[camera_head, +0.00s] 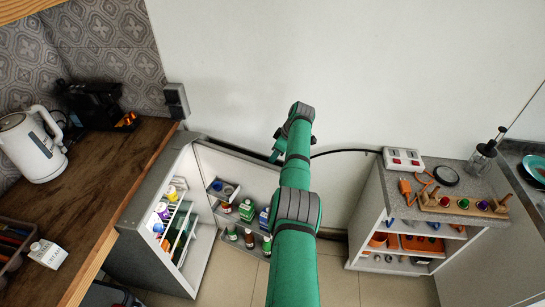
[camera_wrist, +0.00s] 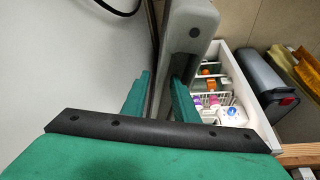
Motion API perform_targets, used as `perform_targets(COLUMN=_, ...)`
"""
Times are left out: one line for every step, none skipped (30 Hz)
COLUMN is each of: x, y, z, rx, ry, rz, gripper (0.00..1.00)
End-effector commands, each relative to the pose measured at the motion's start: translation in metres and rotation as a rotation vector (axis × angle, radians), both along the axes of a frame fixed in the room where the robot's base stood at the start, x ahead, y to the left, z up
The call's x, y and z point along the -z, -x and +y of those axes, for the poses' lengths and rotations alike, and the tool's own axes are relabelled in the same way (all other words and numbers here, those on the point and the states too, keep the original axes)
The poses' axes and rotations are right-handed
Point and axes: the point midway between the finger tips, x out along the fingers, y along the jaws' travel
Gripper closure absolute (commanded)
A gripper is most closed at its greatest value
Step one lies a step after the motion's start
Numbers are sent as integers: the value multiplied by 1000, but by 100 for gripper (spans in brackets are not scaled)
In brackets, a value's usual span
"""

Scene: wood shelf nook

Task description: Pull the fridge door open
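The fridge (camera_head: 162,245) is a grey, low cabinet at the left in the head view, with wire shelves of bottles. Its door (camera_head: 237,175) stands wide open, and its inner racks of bottles face the room. My gripper (camera_head: 276,152) is at the far, free end of the door, mostly hidden behind my arm. In the wrist view my gripper's two green fingers (camera_wrist: 160,98) are apart, beside the grey door edge (camera_wrist: 193,40). The right finger overlaps the door; I cannot tell whether either finger touches it. The fridge interior (camera_wrist: 225,85) shows at the right.
A wooden counter (camera_head: 95,195) with a white kettle (camera_head: 32,146) and a black coffee machine (camera_head: 95,104) is at the left. A grey-topped shelf unit (camera_head: 400,202) with toys stands at the right. The white wall (camera_head: 240,70) is close behind the door. Tiled floor (camera_head: 335,280) is clear between.

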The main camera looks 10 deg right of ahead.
Motion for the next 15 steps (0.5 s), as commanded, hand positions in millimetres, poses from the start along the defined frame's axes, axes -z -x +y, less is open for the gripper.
perform_targets(x=-1, y=0, z=-1, rx=1, ry=0, rz=0, gripper=73)
perform_targets(x=-2, y=1, z=-2, rx=1, ry=0, rz=0, gripper=73)
perform_targets(x=-4, y=1, z=-3, rx=2, ry=1, rz=-1, gripper=73)
perform_targets(x=-6, y=1, z=-4, rx=2, ry=2, rz=-2, gripper=73)
perform_targets(x=-9, y=2, z=-4, rx=2, ry=2, rz=-2, gripper=73)
perform_targets(x=-13, y=3, z=-7, rx=2, ry=2, rz=-3, gripper=73)
perform_targets(x=-16, y=4, z=-9, rx=5, ry=2, rz=-3, gripper=73)
perform_targets(x=-21, y=6, z=-12, rx=6, ry=3, rz=-3, gripper=73)
perform_targets(x=-26, y=7, z=-15, rx=7, ry=3, rz=-4, gripper=73)
perform_targets(x=-33, y=9, z=-18, rx=9, ry=2, rz=-5, gripper=73)
perform_targets(x=-39, y=10, z=-20, rx=9, ry=3, rz=-5, gripper=73)
perform_targets(x=-46, y=12, z=-22, rx=8, ry=2, rz=-4, gripper=73)
perform_targets(x=-52, y=13, z=-23, rx=9, ry=2, rz=-5, gripper=73)
perform_targets(x=-57, y=15, z=-24, rx=7, ry=2, rz=-3, gripper=73)
perform_targets(x=-64, y=16, z=-25, rx=6, ry=1, rz=-4, gripper=73)
